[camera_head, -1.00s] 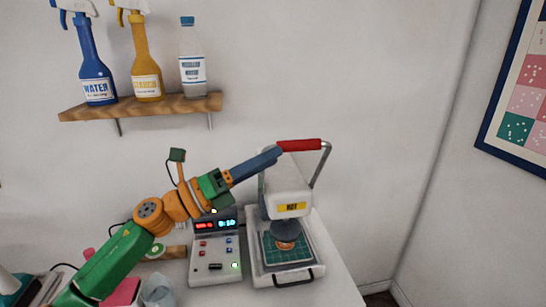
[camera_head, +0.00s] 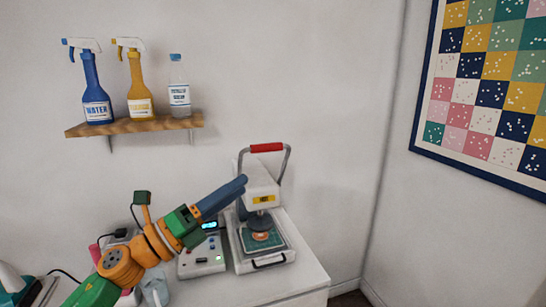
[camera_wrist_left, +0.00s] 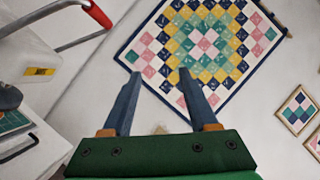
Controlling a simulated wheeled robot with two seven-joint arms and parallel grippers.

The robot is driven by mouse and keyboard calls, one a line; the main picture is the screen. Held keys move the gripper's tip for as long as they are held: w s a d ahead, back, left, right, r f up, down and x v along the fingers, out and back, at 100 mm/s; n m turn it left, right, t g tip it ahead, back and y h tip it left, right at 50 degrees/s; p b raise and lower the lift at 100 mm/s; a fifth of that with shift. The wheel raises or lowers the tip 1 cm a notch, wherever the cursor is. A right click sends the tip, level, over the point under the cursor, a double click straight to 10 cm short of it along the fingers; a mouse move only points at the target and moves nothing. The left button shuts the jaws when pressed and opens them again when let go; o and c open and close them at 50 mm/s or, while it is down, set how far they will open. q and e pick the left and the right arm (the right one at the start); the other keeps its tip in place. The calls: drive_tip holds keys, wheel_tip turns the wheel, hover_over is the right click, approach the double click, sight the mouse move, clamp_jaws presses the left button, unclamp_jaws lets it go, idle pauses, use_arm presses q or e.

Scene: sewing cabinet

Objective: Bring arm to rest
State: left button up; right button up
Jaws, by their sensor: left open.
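My left gripper (camera_head: 242,184) reaches up from the lower left in the head view, with blue fingers and a green and orange wrist. Its fingertips are in front of the white heat press (camera_head: 262,190) in the picture; I cannot tell whether they touch. In the left wrist view the two blue fingers (camera_wrist_left: 158,78) stand apart with nothing between them. The press has a red handle (camera_head: 266,147), which also shows at the upper left of the wrist view (camera_wrist_left: 97,14). My right gripper is not in view.
A control box (camera_head: 203,262) stands left of the press on the white cabinet (camera_head: 300,280). A wooden shelf (camera_head: 135,126) holds a blue bottle (camera_head: 96,95), a yellow bottle (camera_head: 139,90) and a clear bottle (camera_head: 179,95). A quilt (camera_head: 490,100) hangs on the right wall.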

use_arm(q)
drive_tip(key=s+a+f+n+t+y, duration=0.15)
drive_tip(key=a+f+n+y, duration=0.25)
drive_tip(key=f+n+y, duration=0.7)
drive_tip(key=s+a+f+n+g+y, duration=0.1)
drive_tip(key=s+a+f+n+y, duration=0.35)
drive_tip(key=f+n, duration=1.15)
drive_tip(key=s+f+n+g+y, duration=0.1)
drive_tip(key=s+f+n+g, duration=0.4)
drive_tip(key=s, duration=0.5)
drive_tip(key=s+f+n+g+y, duration=0.1)
drive_tip(key=s+f+n+g, duration=0.3)
drive_tip(key=s+f, duration=0.5)
drive_tip(key=s+f+m+g, duration=0.1)
drive_tip(key=s+f+g, duration=0.3)
drive_tip(key=f, duration=1.1)
drive_tip(key=s+a+f, duration=0.3)
drive_tip(key=s+f, duration=0.8)
drive_tip(key=s, duration=0.1)
drive_tip(key=shift+s+m, duration=0.3)
drive_tip(key=shift+s, duration=0.1)
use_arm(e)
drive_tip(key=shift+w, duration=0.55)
